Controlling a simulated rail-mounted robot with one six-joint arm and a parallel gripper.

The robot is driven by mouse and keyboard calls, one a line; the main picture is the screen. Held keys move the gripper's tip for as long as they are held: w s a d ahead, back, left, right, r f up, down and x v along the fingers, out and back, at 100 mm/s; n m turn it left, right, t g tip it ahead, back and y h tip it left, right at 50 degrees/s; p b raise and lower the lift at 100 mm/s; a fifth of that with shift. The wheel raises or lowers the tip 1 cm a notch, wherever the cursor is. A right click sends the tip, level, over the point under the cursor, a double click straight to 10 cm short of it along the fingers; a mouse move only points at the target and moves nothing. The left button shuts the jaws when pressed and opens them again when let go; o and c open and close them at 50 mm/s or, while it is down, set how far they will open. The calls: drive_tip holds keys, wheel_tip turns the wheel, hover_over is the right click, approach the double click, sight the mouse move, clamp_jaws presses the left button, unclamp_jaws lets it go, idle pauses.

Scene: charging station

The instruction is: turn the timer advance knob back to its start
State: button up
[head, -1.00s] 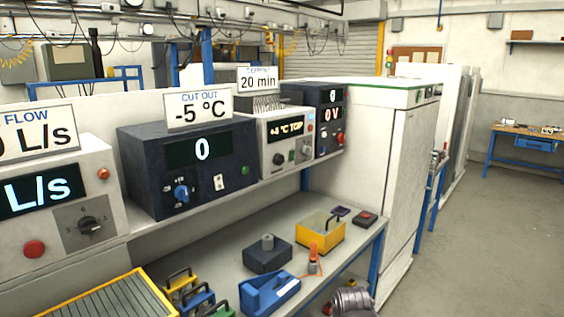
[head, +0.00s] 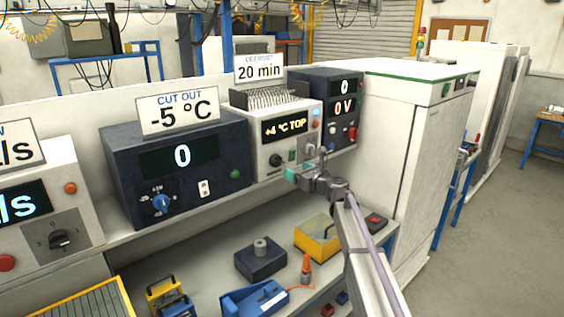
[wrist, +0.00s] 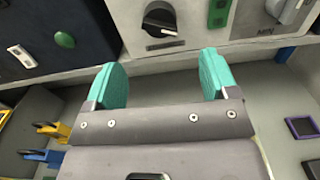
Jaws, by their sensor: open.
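The timer is a white box (head: 256,134) on the shelf under a "20 min" sign, with a lit "+4 °C TOP" display. A black round knob (head: 276,160) is low on its front; I cannot read its label. It also shows at the top of the wrist view (wrist: 160,18), with a pale pointer line lying roughly sideways. My gripper (head: 302,172) is in front of the box, low and to the right of the knob in the head view. Its teal fingers are open and empty in the wrist view (wrist: 161,68), apart from the knob, which lies beyond the gap between them.
A green switch (wrist: 218,12) and a grey lever (wrist: 290,10) are right of the knob. A dark blue "0" unit (head: 180,180) stands left, and a dark "0 V" unit (head: 345,112) right. The bench below holds a yellow box (head: 318,240) and tools.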

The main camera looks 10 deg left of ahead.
sight(280, 162)
drive_tip(key=x, duration=1)
drive_tip(key=shift+a, duration=0.15)
drive_tip(key=c, duration=0.9)
